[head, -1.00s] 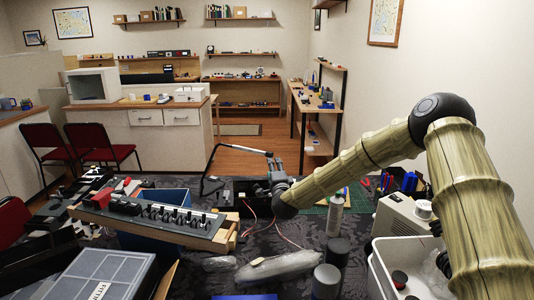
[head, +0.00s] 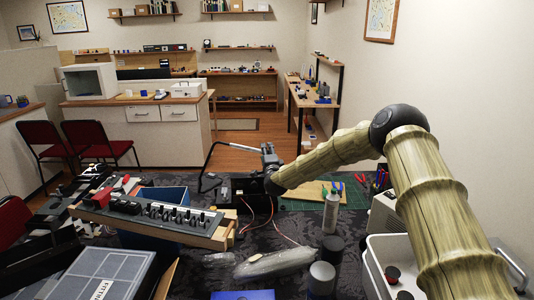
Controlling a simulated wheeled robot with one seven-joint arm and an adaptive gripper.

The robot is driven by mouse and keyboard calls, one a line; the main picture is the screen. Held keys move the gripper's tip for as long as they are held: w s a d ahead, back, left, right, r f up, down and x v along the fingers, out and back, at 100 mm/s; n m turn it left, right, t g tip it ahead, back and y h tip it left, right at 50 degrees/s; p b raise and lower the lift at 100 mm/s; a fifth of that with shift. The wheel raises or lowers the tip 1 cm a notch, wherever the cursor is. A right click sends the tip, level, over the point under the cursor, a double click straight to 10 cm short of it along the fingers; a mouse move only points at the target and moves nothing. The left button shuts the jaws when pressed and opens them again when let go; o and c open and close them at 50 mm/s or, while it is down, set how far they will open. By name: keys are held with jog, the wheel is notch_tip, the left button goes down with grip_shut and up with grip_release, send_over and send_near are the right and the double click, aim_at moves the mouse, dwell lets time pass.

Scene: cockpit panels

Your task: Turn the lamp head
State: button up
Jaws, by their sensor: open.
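A thin black jointed bar (head: 232,146), which looks like the lamp's arm, rises from the back of the dark table and bends over to the right. Its right end meets my gripper (head: 269,158) in the picture; I cannot tell whether they touch.
A long panel with knobs (head: 150,216) lies across a blue bin (head: 165,195) at left. A white bin (head: 378,282) is at right. A green mat (head: 297,204) lies behind.

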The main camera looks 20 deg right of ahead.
grip_shut()
